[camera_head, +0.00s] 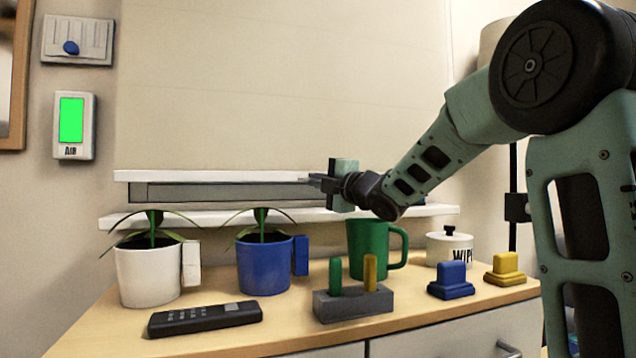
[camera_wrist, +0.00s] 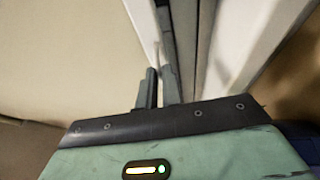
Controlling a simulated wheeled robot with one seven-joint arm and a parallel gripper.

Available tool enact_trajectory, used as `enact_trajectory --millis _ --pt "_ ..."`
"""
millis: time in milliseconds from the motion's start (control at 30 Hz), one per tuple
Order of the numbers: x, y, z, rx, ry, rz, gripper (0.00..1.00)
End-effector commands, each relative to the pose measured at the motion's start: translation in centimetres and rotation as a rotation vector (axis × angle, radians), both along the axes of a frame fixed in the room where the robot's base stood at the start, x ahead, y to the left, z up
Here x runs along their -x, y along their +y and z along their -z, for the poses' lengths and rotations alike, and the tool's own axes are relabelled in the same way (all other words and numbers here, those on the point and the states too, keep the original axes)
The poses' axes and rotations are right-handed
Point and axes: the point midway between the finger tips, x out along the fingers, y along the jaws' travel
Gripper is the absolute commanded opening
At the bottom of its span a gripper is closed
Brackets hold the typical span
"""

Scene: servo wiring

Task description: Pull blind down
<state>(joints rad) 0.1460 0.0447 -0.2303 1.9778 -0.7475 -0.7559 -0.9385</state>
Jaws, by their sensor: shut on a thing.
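The cream blind (camera_head: 285,85) hangs over the window in the head view, down to a white bottom bar (camera_head: 215,176). A narrow grey strip of window (camera_head: 225,192) shows between the bar and the white sill (camera_head: 240,215). My gripper (camera_head: 322,180) is at the right part of the bar, shut on it. In the wrist view the fingers (camera_wrist: 160,88) are close together at the bar (camera_wrist: 143,25), with the blind (camera_wrist: 60,60) to the left and the sill (camera_wrist: 260,40) to the right. The exact contact is partly hidden by my gripper.
Below the sill, a wooden cabinet top (camera_head: 285,325) holds a white pot (camera_head: 147,275), a blue pot (camera_head: 264,266), a green mug (camera_head: 370,248), a remote (camera_head: 205,318), a grey block with pegs (camera_head: 352,304), and a wipes tub (camera_head: 448,248).

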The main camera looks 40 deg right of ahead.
Motion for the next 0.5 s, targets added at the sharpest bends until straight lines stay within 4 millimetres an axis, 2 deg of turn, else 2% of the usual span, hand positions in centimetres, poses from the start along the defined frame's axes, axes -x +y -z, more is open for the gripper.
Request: enact_trajectory --millis 33,133,200,233,500 --pt "-0.03 0.08 0.75 0.000 0.015 -0.001 0.00" --pt "-0.03 0.09 0.86 0.000 0.018 0.000 0.00" --pt "-0.05 0.09 0.88 0.000 0.019 0.000 0.24" --pt "-0.04 0.09 0.86 0.000 0.018 0.000 0.29" --pt "0.02 0.03 0.55 0.000 0.012 0.000 0.29"
